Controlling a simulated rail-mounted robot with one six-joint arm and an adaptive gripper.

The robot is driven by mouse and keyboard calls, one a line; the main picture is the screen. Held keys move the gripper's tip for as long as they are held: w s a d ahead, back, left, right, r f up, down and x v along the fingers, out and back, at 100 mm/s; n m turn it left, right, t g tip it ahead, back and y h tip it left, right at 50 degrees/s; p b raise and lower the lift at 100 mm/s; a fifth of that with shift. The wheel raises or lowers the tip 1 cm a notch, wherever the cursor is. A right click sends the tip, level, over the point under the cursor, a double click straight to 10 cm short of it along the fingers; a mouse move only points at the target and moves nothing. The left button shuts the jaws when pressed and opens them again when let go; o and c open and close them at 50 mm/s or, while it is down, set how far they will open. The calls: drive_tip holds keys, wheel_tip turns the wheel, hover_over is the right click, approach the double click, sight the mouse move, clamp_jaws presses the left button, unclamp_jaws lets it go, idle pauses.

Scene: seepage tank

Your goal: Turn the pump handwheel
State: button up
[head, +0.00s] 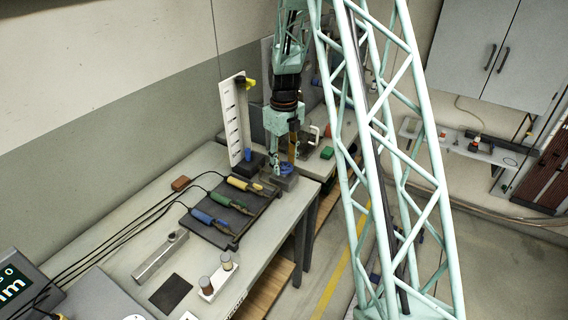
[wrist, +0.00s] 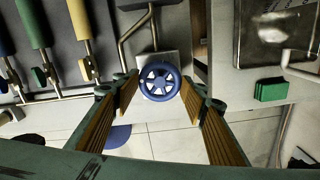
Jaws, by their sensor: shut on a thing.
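The blue pump handwheel (wrist: 159,82) has pale gaps between its spokes and sits on a light grey block (wrist: 145,111) in the wrist view. In the head view the wheel (head: 286,170) is partly hidden behind my gripper. My gripper (wrist: 160,88) points down at the wheel, with one brown-padded finger on each side of its rim, and is shut on it. In the head view my gripper (head: 283,163) is at the far end of the bench. The exact contact of the pads with the rim is hard to see.
A bent metal pipe (wrist: 134,29) runs beside the wheel. A dark rack with yellow, green and blue-handled tools (head: 232,212) lies nearby. An upright white scale board (head: 232,120) stands close behind. A green block (wrist: 271,90) lies to the right, across a gap between benches.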

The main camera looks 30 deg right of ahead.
sight(284, 166)
idle(0.3)
drive_tip(key=o, duration=0.9)
drive_tip(key=shift+r, duration=0.15)
drive_tip(key=shift+r, duration=5.85)
drive_tip(key=shift+r, duration=0.15)
